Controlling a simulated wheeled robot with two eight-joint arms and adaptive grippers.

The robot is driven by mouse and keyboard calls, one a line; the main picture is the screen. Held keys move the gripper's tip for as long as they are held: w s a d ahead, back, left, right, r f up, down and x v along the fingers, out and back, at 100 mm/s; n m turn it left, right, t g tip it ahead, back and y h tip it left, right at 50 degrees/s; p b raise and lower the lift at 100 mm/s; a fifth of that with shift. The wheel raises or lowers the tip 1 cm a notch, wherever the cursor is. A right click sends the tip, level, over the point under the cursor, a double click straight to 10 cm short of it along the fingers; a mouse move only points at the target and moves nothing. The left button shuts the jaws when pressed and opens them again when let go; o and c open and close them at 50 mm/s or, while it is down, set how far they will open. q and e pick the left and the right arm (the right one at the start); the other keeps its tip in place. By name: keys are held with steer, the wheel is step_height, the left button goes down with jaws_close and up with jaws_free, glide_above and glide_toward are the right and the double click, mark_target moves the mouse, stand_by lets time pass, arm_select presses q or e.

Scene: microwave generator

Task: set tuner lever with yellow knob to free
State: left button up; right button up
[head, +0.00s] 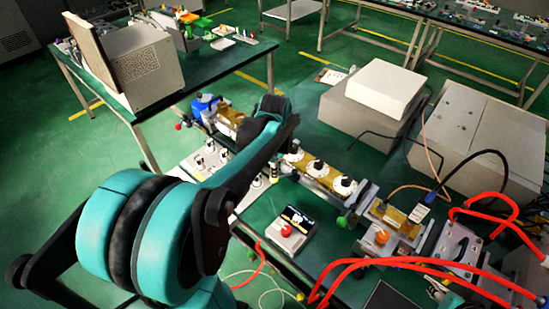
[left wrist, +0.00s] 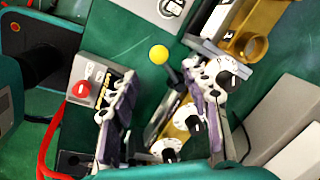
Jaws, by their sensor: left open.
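The yellow knob (left wrist: 159,54) is a ball on top of a dark lever (left wrist: 173,76) in the left wrist view. My left gripper (left wrist: 160,75) is open, with its two purple-grey fingers pointing up the picture. The knob shows between and slightly beyond the fingertips, and I see no contact. The lever's base is partly covered by the right-hand finger. In the head view my left arm covers this spot, and I cannot make out the knob or the fingertips there. The lever's position marks are not readable. My right gripper is not in view.
A brass waveguide with white dials (head: 320,170) runs along the green bench. A box with a red button (head: 287,230) stands near it. Red cables (head: 400,262) cross the front right. White and grey boxes (head: 385,88) stand behind. Bare green mat shows beside the knob.

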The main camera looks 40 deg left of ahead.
arm_select(q)
steer(key=r, duration=0.4)
steer(key=shift+s+d, duration=0.2)
steer(key=shift+s, duration=0.1)
steer(key=s+d+f+n+t, duration=0.1)
steer(key=s+d+n, duration=0.3)
steer(key=d, duration=0.4)
steer(key=s+d+f+n+t+h, duration=0.1)
steer(key=s+d+n+t, duration=0.3)
steer(key=d, duration=0.5)
steer(key=s+n, duration=0.1)
steer(key=n, duration=0.1)
steer(key=shift+s+d+n, duration=0.15)
steer(key=shift+n, duration=0.25)
steer(key=shift+o, duration=0.2)
steer(key=shift+r, duration=0.15)
stand_by(1.5)
